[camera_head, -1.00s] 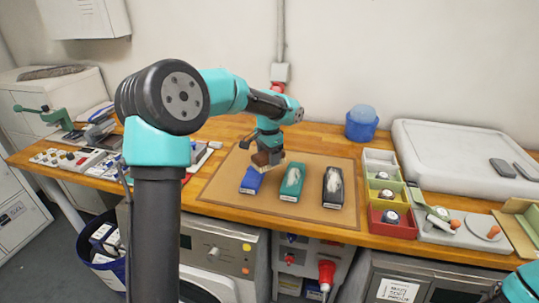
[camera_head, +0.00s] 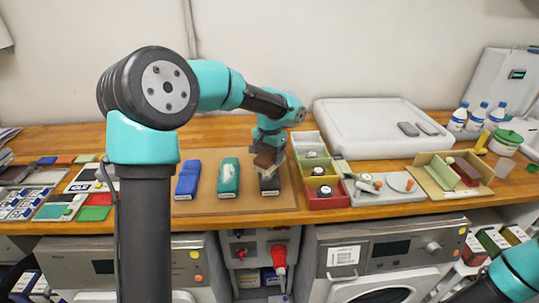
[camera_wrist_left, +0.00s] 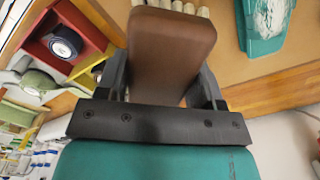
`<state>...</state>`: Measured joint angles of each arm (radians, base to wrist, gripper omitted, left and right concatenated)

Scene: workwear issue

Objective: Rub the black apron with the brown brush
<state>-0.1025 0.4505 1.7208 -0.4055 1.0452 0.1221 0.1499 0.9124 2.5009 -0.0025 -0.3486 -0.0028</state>
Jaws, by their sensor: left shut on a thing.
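My left gripper (camera_head: 266,150) is shut on the brown brush (camera_head: 266,161), which also fills the top middle of the left wrist view (camera_wrist_left: 172,45). The brush is at the folded black apron (camera_head: 270,187), the rightmost of three on the mat, and hides its back part. I cannot tell if the bristles touch it. The folded green apron (camera_head: 229,182), with a whitish patch, lies to its left; it also shows in the left wrist view (camera_wrist_left: 262,42). The folded blue apron (camera_head: 187,182) lies farther left. My right gripper is out of view.
The tan mat (camera_head: 208,207) lies on the wooden bench. Close right of the black apron stand open bins, the red one (camera_head: 325,203) nearest. A grey tray (camera_head: 385,195) and a large white case (camera_head: 370,122) are farther right. Cards and sample boards lie at left.

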